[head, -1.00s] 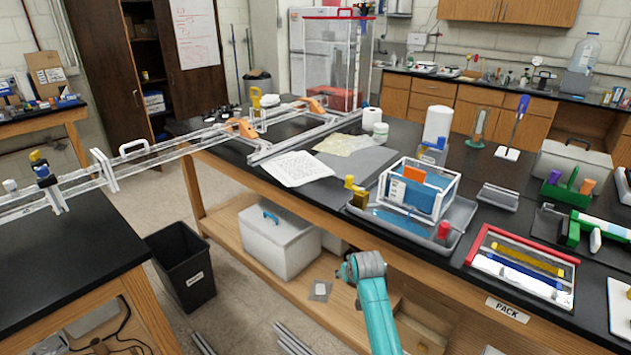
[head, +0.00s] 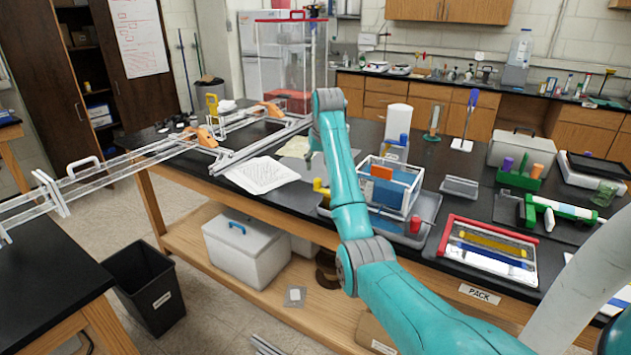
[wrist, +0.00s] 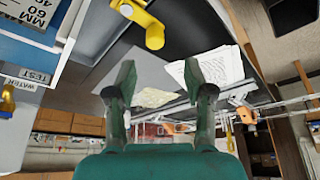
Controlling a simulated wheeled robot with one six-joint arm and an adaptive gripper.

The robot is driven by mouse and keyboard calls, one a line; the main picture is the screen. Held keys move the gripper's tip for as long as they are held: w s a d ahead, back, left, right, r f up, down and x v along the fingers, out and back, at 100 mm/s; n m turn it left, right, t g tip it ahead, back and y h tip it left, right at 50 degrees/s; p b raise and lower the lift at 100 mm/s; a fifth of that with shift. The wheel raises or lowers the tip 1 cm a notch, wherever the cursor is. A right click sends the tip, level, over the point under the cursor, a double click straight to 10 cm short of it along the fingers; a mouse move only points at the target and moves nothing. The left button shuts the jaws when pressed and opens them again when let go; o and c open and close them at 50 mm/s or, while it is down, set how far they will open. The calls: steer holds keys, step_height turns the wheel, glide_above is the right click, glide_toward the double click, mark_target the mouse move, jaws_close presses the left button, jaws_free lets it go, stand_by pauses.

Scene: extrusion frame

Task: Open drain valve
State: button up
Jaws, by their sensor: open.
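A small valve with a yellow handle (head: 320,187) stands at the left front corner of a clear tank (head: 412,192) holding blue liquid. The tank sits in a grey tray (head: 428,237) on the black bench. In the wrist view the yellow handle (wrist: 154,36) is at the top centre, beyond my fingertips and apart from them. My gripper (wrist: 158,70) is open, with nothing between its two fingers. In the head view my arm reaches up over the bench beside the valve and hides part of the tray; the fingers are hard to make out there.
A paper sheet (head: 262,174) lies left of the valve. A white bottle (head: 398,120) stands behind the tank. A red-rimmed tray (head: 490,250) is on the right. A clear rail frame (head: 125,167) spans to the left bench. A black bin (head: 147,288) stands on the floor.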

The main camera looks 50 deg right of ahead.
mark_target(318, 179)
steer(key=x, duration=0.9)
steer(key=shift+d+f, duration=0.25)
steer(key=shift+d, duration=0.2)
jaws_close()
